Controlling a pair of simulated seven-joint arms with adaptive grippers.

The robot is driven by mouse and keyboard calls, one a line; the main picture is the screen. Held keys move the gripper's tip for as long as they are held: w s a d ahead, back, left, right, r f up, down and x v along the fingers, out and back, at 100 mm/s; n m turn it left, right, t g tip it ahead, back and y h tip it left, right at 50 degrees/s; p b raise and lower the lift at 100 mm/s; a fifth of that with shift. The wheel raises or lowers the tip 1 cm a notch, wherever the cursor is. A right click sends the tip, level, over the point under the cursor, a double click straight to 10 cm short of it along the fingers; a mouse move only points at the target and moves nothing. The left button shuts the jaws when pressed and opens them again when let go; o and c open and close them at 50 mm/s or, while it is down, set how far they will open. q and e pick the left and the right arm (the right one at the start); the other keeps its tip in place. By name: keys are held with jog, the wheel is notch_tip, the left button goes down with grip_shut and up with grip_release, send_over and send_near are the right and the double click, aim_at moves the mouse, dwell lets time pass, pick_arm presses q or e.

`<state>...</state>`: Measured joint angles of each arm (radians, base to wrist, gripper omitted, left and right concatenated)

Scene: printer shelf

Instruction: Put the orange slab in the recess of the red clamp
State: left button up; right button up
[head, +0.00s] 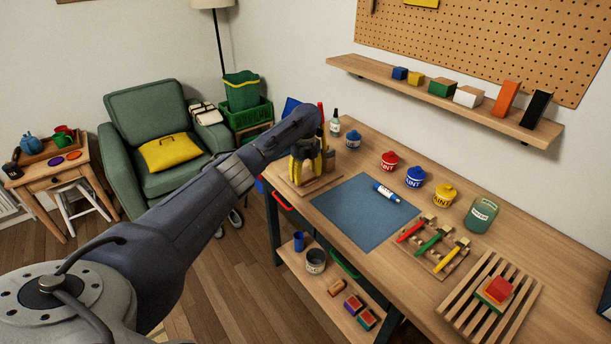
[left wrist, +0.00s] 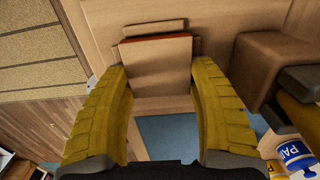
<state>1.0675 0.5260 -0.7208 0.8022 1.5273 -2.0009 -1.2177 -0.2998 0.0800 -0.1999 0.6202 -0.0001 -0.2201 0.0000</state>
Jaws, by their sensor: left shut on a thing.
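My left gripper (head: 306,165) is at the wooden tool stand at the back left of the workbench. In the left wrist view its yellow fingers (left wrist: 157,85) are closed against the two sides of a tan wooden block (left wrist: 160,62) with a reddish upper edge. A red-handled tool (head: 411,232), possibly the red clamp, lies on a wooden rack beside green and yellow ones; no recess can be made out. An orange block (head: 507,99) leans on the wall shelf; I cannot tell whether it is the orange slab. My right gripper is out of view.
A blue mat (head: 355,215) with a small bottle (head: 386,193) lies in front of the stand. Red (head: 389,161), blue (head: 415,176) and yellow (head: 443,194) paint pots stand behind it. A slatted board (head: 462,300) with stacked coloured pieces is at the right.

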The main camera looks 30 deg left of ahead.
aim_at(306, 175)
pick_arm(q)
jog(key=shift+s+d+f, duration=0.1)
jog(key=shift+s+f, duration=0.2)
jog(key=shift+f, duration=0.35)
jog(key=o, duration=1.3)
jog(key=shift+f, duration=0.1)
jog(key=shift+w+r, duration=0.15)
jog(key=shift+r, duration=2)
jog(key=shift+w+r, duration=0.1)
jog(key=shift+r, duration=2)
